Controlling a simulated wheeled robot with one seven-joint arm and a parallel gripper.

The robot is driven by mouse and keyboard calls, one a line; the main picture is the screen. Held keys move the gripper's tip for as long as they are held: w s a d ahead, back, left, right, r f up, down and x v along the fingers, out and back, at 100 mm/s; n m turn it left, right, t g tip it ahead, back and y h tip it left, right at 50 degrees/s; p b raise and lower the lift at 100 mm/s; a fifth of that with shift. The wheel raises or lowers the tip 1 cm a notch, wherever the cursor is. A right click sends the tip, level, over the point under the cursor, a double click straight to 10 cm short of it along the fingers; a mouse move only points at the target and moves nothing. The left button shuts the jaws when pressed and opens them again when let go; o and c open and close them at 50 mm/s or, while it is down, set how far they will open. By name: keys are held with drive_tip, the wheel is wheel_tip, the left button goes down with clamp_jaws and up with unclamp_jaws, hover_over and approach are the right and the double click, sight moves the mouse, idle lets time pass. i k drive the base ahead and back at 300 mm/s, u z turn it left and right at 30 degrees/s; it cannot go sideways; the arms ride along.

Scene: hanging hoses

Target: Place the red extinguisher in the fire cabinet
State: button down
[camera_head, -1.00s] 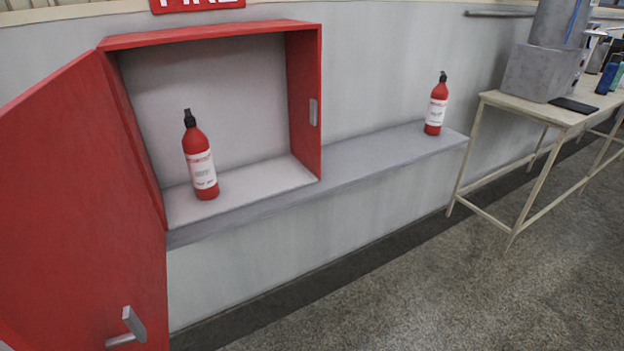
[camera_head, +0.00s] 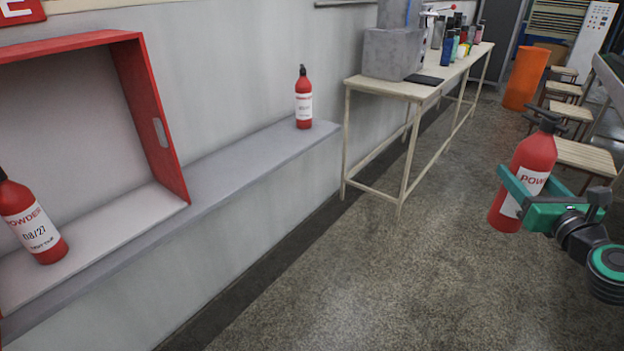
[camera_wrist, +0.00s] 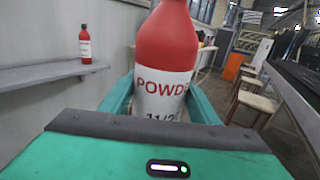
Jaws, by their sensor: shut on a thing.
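My gripper (camera_head: 512,196) is at the right of the head view, shut on a red extinguisher (camera_head: 535,154) with a white label and black top. It holds the extinguisher nearly upright in the air over the floor. The same extinguisher (camera_wrist: 166,50) fills the middle of the wrist view, between the green fingers, its top cut off. The red fire cabinet (camera_head: 177,150) is at the left of the head view, partly out of frame. Another red extinguisher (camera_head: 36,228) stands inside it on the left. A third one (camera_head: 304,104) stands on the ledge outside.
The grey ledge (camera_head: 235,157) runs right from the cabinet along the wall. A wooden table (camera_head: 385,87) with a grey box (camera_head: 392,54) and bottles stands beyond it. Stools (camera_head: 585,155) and an orange bin (camera_head: 527,78) are at the right. The middle floor is clear.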

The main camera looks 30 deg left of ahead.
sight(86, 239)
drive_tip(key=z, duration=0.05)
drive_tip(key=i, duration=0.95)
drive_tip(key=u, duration=2.45)
drive_tip(key=i, duration=0.2)
drive_tip(key=u, duration=0.85)
